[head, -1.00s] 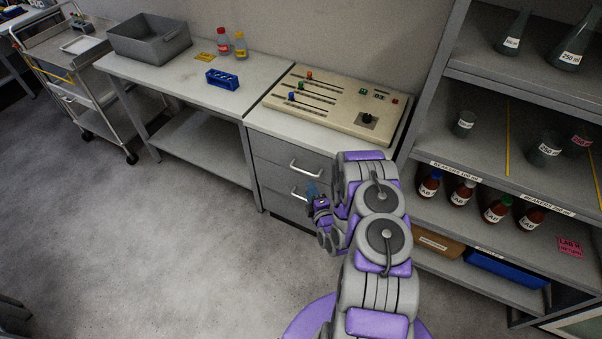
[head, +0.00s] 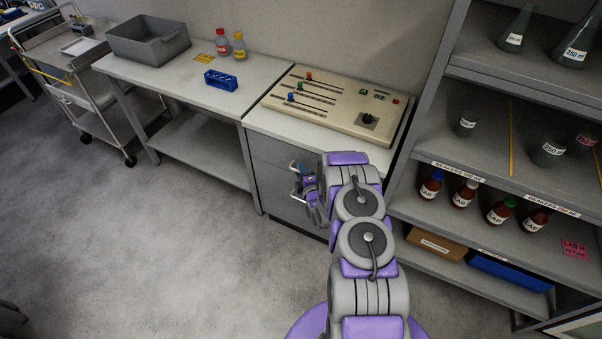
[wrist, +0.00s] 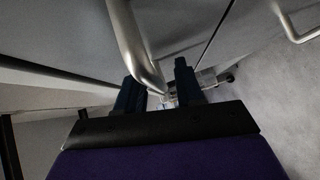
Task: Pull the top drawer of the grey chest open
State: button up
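The grey chest stands under the control panel, with its top drawer (head: 272,150) flush with the front. My gripper (head: 304,174) is at the top drawer's handle in the head view and hides most of it. In the wrist view, the metal bar handle (wrist: 134,40) reaches down to the gap between my two dark fingertips (wrist: 160,88). The fingers are apart, one on each side of the bar's end. I cannot tell whether either finger touches it. The lower drawer's handle (head: 297,195) is just below my gripper; a second handle (wrist: 300,30) shows at the right of the wrist view.
A beige control panel (head: 335,105) sits on the chest. A workbench (head: 160,85) adjoins it on the left, and an open shelf (head: 440,130) with bottles and beakers stands close on the right. The floor (head: 150,250) in front is clear.

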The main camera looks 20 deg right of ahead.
jog(key=shift+d, duration=0.1)
jog(key=shift+c, duration=0.2)
jog(key=shift+c, duration=0.9)
grip_shut()
